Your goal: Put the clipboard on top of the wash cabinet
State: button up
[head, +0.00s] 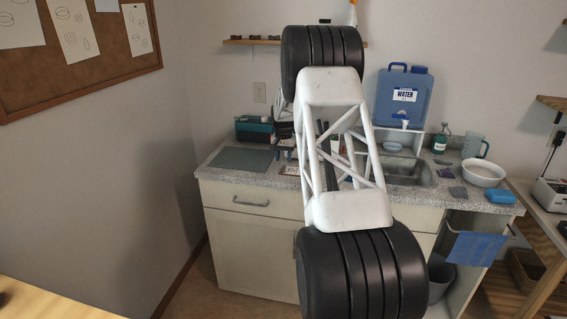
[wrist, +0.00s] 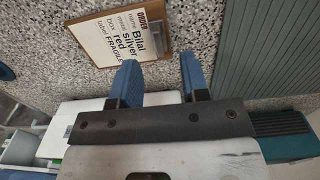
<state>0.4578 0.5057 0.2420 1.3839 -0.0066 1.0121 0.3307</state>
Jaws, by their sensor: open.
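The clipboard (wrist: 163,20) is a brown board with a white order sheet, lying on the speckled countertop in the wrist view. In the head view, part of it (head: 289,170) shows at the left of my arm; the rest is hidden. The wash cabinet (head: 252,240) is pale with a speckled grey top and a sink. My gripper (wrist: 158,78) is open and empty, its two blue fingers apart. The fingertips are near the clipboard's edge; I cannot tell whether they touch it. In the head view my arm hides much of the gripper.
A grey-green ribbed mat (head: 240,158) and a teal box (head: 254,129) are left of the clipboard. A blue cloth (head: 476,249) hangs at the cabinet's right.

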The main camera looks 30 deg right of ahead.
notch_tip(320, 180, up, 9)
dwell(0.4)
dwell(0.4)
jog(key=s+a+r+n, duration=0.1)
jog(key=s+a+r, duration=0.4)
jog(key=s+a, duration=0.4)
jog(key=s+a+r+n+t, duration=0.1)
jog(key=s+a+r+n, duration=0.1)
jog(key=s+a+r, duration=0.5)
jog(key=s+a+r+n, duration=0.1)
jog(key=s+a+r, duration=0.2)
jog(key=s+a, duration=0.8)
jog(key=s+a+f+n, duration=0.1)
jog(key=s+a, duration=0.4)
jog(key=s, duration=0.5)
jog(key=s+a+f+n+t, duration=0.1)
jog(key=s+a, duration=0.4)
jog(key=s, duration=0.6)
jog(key=s+a+f+n, duration=0.2)
jog(key=s+a+f, duration=0.2)
jog(key=s, duration=0.6)
jog(key=shift+s+a+f+n+t, duration=0.3)
jog(key=shift+s+a+f+n, duration=0.1)
jog(key=shift+a, duration=0.7)
